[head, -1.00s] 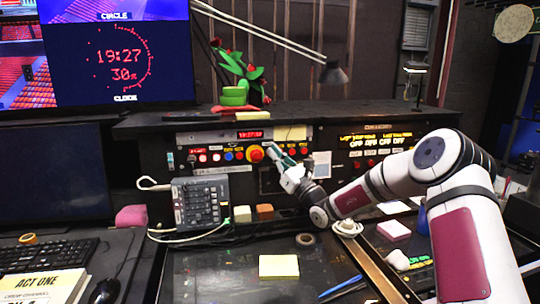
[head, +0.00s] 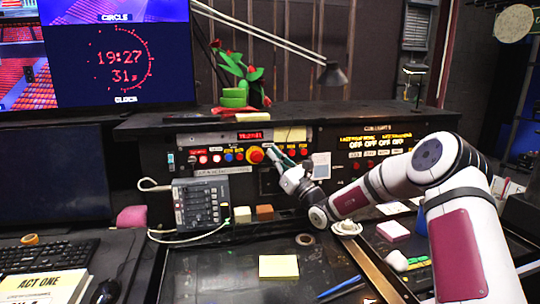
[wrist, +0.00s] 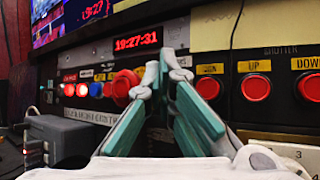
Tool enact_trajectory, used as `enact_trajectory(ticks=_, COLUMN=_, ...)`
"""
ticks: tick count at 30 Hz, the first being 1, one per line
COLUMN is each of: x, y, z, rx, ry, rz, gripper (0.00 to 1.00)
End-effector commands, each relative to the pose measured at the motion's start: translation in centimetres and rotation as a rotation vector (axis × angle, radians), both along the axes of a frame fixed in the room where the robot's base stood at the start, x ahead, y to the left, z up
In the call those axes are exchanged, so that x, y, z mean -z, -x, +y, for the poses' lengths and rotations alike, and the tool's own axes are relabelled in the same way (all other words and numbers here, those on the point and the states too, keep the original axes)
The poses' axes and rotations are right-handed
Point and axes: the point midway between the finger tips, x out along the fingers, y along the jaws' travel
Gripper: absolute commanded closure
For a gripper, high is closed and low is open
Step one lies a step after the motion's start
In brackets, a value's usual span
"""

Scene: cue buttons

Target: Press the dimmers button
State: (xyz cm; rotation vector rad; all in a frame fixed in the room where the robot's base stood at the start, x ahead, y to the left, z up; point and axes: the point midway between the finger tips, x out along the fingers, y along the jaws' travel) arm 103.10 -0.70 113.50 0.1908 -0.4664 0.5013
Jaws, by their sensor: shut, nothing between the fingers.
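No label reading dimmers is legible in either view, so I cannot tell which button it is. The button row on the console panel has a large red mushroom button (head: 255,155), which also shows just left of my fingers in the wrist view (wrist: 124,88). Blue buttons (wrist: 96,89) and lit red buttons (wrist: 69,90) are further left. My gripper (head: 270,152) is at the panel just right of the mushroom button. Its teal fingers (wrist: 164,68) are closed together at the tips, with nothing between them. They hide part of the panel behind; contact is not clear.
Right of my fingers are red buttons under a yellow label (wrist: 208,87), UP (wrist: 256,88) and DOWN (wrist: 309,88). A red clock display (wrist: 136,41) is above. A grey control box (head: 197,203) with cables stands below the panel. A desk lamp (head: 332,75) hangs above.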

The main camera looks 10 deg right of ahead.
Motion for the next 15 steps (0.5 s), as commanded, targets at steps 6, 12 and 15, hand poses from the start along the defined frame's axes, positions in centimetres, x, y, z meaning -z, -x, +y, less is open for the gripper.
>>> enact_trajectory(ticks=6, x=0.0, y=0.3, z=0.0, rx=-0.001, ry=0.000, rz=0.003, gripper=1.00)
enact_trajectory(ticks=12, x=-0.4, y=1.9, z=0.0, rx=-0.001, ry=0.000, rz=0.002, gripper=1.00)
enact_trajectory(ticks=15, x=-0.5, y=2.7, z=0.0, rx=-0.002, ry=0.000, rz=0.003, gripper=1.00)
